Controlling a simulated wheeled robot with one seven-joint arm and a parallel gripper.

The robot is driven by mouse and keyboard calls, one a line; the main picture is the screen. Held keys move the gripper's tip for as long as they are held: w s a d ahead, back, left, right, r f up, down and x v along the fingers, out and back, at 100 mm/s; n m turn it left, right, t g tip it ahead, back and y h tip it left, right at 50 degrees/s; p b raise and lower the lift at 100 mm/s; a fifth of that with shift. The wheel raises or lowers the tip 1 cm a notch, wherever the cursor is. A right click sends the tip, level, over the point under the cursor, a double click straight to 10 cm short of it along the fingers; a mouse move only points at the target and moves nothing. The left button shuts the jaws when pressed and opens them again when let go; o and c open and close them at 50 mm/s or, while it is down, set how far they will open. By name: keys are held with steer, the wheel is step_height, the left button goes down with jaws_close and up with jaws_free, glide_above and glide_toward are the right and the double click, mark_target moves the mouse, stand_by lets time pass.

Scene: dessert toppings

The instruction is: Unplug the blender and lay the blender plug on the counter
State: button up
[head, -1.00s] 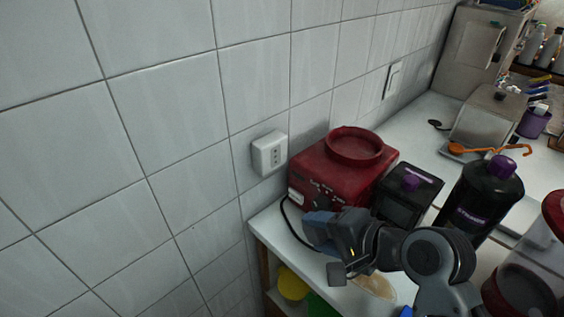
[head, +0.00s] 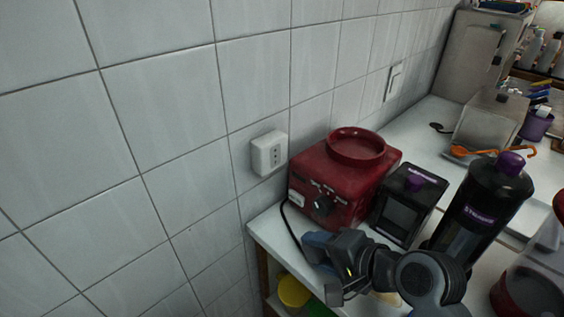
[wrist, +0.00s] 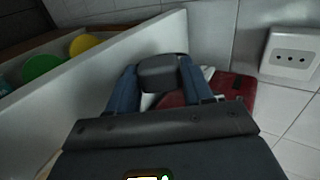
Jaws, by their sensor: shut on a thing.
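The red blender base (head: 335,182) stands on the white counter (head: 272,232) by the tiled wall. The white wall outlet (head: 268,153) has nothing in it, and it also shows in the wrist view (wrist: 291,53). My gripper (head: 318,245) is low at the counter's near end, in front of the blender. In the wrist view its blue fingers (wrist: 158,85) are shut on a dark block, the blender plug (wrist: 158,70). A black cord (head: 290,222) runs from beside the blender down toward my gripper. The head view hides the plug, and contact with the counter cannot be told.
A black box with a purple knob (head: 407,205) and a black bottle (head: 478,210) stand right of the blender, close to my arm. A red-and-clear container (head: 530,290) is at the right edge. Below the counter, a shelf holds a yellow item (head: 293,290).

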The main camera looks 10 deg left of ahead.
steer(key=shift+f, duration=0.55)
steer(key=o, duration=1.4)
steer(key=shift+f, duration=0.1)
steer(key=shift+c, duration=0.2)
steer(key=shift+o, duration=0.5)
steer(key=shift+s+d+f, duration=0.1)
steer(key=shift+f, duration=0.2)
steer(key=c, duration=0.4)
steer(key=shift+o, duration=0.3)
steer(key=shift+o, duration=0.4)
